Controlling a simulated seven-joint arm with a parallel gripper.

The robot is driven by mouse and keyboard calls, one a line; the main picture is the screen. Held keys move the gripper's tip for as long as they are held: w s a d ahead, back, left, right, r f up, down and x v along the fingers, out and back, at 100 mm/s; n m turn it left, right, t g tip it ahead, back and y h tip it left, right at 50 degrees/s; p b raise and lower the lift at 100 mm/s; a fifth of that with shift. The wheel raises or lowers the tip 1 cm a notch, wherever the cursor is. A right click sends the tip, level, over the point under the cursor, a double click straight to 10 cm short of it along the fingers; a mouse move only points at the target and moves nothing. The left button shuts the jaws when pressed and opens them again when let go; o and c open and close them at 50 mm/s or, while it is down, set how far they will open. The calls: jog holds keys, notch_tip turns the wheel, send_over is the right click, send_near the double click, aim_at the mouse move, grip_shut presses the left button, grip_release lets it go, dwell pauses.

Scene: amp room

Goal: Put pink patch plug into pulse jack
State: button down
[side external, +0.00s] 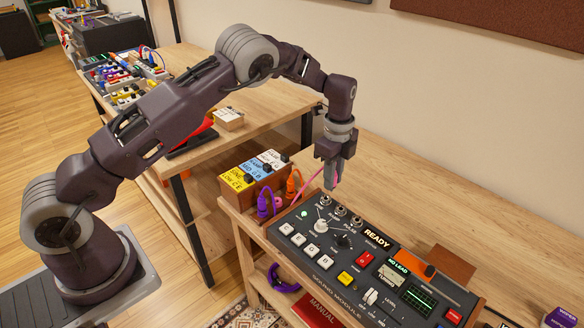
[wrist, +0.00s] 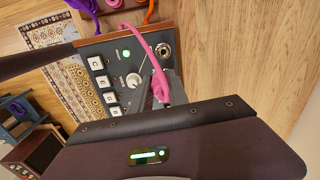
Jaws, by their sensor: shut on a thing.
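My gripper (side external: 333,184) points down above the back left edge of the sound module (side external: 322,262). It is shut on the pink patch plug (wrist: 161,88), whose pink cable (side external: 311,181) runs left to the colored boxes. Several round metal jacks (side external: 340,211) line the module's back edge, just below and right of my fingers. Their labels are too small to read surely, so I cannot tell which is the pulse jack. One jack (wrist: 163,49) shows beyond the plug in the wrist view.
Yellow, blue and white labeled boxes (side external: 256,172) stand left of the module, with purple (side external: 264,204) and orange (side external: 292,186) cables. Knobs, white keys and a "READY" display (side external: 377,239) cover the panel. Bare wood (side external: 400,205) lies behind the module.

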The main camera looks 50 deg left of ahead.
jog(key=shift+m, duration=0.4)
jog(key=shift+w+d+f, duration=0.2)
jog(key=shift+d+f, duration=0.35)
jog(key=shift+d, duration=0.9)
jog(key=shift+w+d+f, duration=0.15)
jog(key=shift+d+f, duration=0.35)
jog(key=shift+d, duration=0.95)
jog(key=shift+w+d+f, duration=0.2)
jog(key=shift+d+f, duration=0.35)
jog(key=shift+d, duration=0.9)
jog(key=shift+f, duration=0.55)
jog(key=shift+f, duration=0.45)
jog(key=shift+f, duration=0.45)
jog(key=c, duration=0.8)
grip_release()
